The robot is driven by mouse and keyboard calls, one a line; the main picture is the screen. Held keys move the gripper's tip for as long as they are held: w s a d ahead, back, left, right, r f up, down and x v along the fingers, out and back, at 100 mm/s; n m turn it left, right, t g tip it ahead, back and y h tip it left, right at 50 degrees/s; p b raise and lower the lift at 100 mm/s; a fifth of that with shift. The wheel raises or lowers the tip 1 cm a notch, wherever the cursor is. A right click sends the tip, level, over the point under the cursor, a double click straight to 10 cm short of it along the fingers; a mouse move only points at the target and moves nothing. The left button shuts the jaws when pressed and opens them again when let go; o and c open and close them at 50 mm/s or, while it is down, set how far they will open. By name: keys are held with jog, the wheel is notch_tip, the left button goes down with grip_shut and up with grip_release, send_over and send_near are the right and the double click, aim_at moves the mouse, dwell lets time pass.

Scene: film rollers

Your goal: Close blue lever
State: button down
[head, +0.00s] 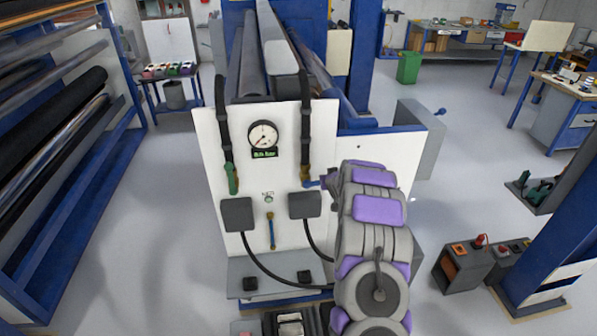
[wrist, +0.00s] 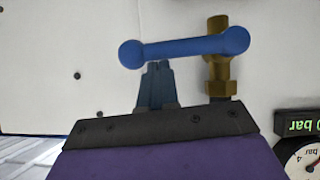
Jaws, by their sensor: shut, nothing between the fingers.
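The blue lever (wrist: 185,47) lies roughly level in the wrist view. Its right end joins a brass valve (wrist: 219,75), and its free round end is at left. In the head view, a small part of the lever (head: 312,184) shows beside the right-hand brass valve (head: 305,172) on the white panel, with the rest hidden behind my arm. My gripper (wrist: 157,66) is shut and empty. Its fingertips are at the lever's lower edge in the wrist view, toward the free end; I cannot tell whether they touch it.
The white panel (head: 208,128) carries a round gauge (head: 263,135), a green lever (head: 232,178) and a second, upright blue handle (head: 272,232) lower down. Black hoses hang nearby. A roller rack (head: 110,150) stands at left. Open floor lies between rack and panel.

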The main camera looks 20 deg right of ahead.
jog(key=shift+s+d+f+p, duration=0.1)
jog(key=shift+f+p, duration=0.2)
jog(key=shift+s+f, duration=0.15)
jog(key=shift+f, duration=0.15)
dwell(0.3)
jog(key=w+r+b+v, duration=0.1)
jog(key=r+v, duration=0.1)
jog(key=v, duration=1.1)
jog(key=shift+w+d+r+b, duration=0.25)
jog(key=shift+w+r+b, duration=0.1)
jog(key=shift+b, duration=0.05)
dwell(0.3)
